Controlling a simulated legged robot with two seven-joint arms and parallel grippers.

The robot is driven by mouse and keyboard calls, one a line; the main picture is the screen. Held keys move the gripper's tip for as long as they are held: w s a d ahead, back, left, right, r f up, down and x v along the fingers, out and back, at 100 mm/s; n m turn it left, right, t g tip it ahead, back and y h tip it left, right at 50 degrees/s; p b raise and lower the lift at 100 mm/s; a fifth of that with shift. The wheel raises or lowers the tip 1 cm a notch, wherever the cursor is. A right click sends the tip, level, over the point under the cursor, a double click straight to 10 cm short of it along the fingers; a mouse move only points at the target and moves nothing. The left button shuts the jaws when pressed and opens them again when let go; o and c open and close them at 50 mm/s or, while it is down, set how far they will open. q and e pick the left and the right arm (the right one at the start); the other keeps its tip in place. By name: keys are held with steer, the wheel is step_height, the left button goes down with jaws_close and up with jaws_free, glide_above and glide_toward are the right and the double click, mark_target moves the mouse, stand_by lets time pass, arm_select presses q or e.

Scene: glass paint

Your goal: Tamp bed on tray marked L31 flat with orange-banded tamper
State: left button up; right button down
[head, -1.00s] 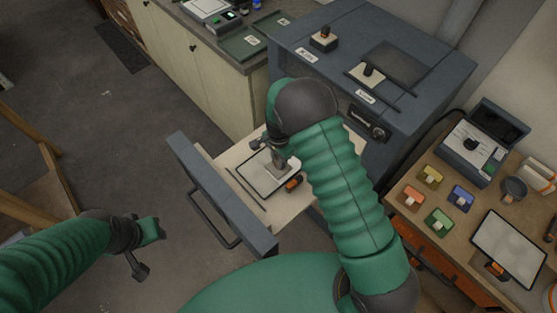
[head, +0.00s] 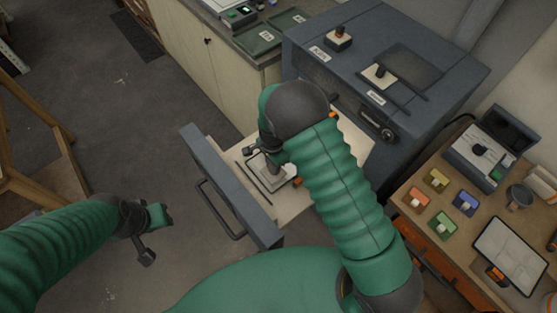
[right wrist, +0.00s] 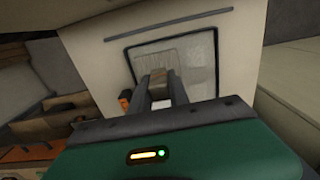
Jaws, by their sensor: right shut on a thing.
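A tray with a pale bed (head: 266,184) lies in the pulled-out drawer (head: 297,205); it also shows in the right wrist view (right wrist: 196,62), with a dark rim. Its marking is not readable. An orange piece (head: 297,182) shows at its near right edge. My right gripper (head: 268,157) is over the tray, shut on a grey tamper-like block (head: 264,170), close above or on the bed; I cannot tell which. Its band is hidden. In the right wrist view the fingers (right wrist: 160,88) point at the bed. My left gripper (head: 152,236) hangs empty and open over the floor.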

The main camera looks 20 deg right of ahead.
steer(key=shift+f, duration=0.15)
steer(key=shift+f+b, duration=0.5)
steer(key=shift+f, duration=0.15)
steer(key=shift+f, duration=0.25)
stand_by(0.7)
steer(key=shift+d+r+p, duration=0.1)
steer(key=shift+r+p, duration=0.7)
steer(key=shift+r, duration=0.3)
